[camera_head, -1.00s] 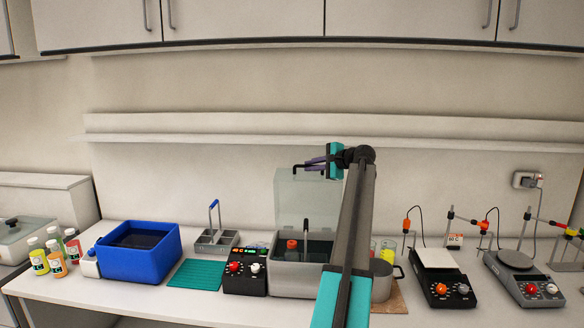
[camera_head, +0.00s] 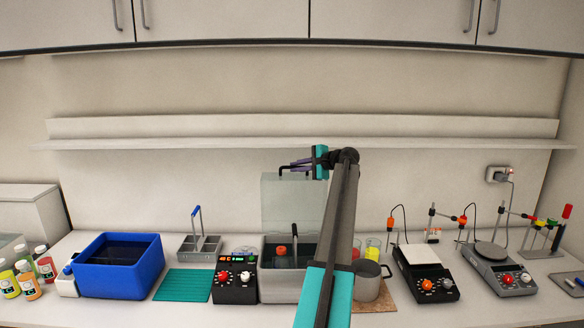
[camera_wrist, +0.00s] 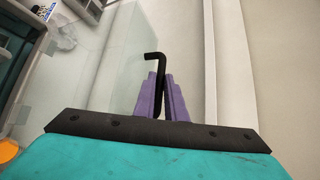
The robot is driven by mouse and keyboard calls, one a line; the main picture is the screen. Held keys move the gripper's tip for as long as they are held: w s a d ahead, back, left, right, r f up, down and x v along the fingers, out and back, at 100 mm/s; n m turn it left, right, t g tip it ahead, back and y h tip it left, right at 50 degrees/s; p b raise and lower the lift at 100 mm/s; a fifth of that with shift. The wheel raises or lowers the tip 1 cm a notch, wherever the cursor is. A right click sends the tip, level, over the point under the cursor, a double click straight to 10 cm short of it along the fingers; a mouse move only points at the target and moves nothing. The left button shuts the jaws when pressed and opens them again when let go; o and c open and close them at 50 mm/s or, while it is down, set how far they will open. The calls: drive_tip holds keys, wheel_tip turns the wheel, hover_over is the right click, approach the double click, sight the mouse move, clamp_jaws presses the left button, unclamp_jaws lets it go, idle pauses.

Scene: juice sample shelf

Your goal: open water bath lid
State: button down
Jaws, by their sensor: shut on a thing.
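The water bath (camera_head: 277,290) is a grey box on the bench, its front controller to the left with red and white knobs. Its clear lid (camera_head: 283,207) stands up, roughly vertical, at the back of the bath. The black bent lid handle (camera_head: 287,170) is at the lid's top edge. My gripper (camera_head: 300,165) is level with that edge, its purple fingers shut on the handle. In the wrist view the handle (camera_wrist: 155,62) comes out between the two fingers, and the lid (camera_wrist: 110,75) shows as a pale glassy sheet. My arm hides the bath's right part.
A blue tub (camera_head: 120,280) and a teal mat (camera_head: 183,286) lie left of the bath. A grey divided rack (camera_head: 200,248) stands behind the mat. A pot (camera_head: 369,284) and two hotplates stand right. A wall shelf (camera_head: 220,144) runs behind the gripper.

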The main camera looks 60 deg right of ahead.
drive_tip(key=shift+d+r, duration=0.2)
drive_tip(key=shift+r, duration=0.45)
drive_tip(key=c, duration=2.2)
unclamp_jaws()
drive_tip(key=o, duration=0.4)
drive_tip(key=shift+a, duration=0.1)
drive_tip(key=shift+c, duration=0.2)
drive_tip(key=shift+o, duration=0.2)
drive_tip(key=shift+s+a+r, duration=0.1)
drive_tip(key=shift+s, duration=0.05)
drive_tip(key=shift+f, duration=0.3)
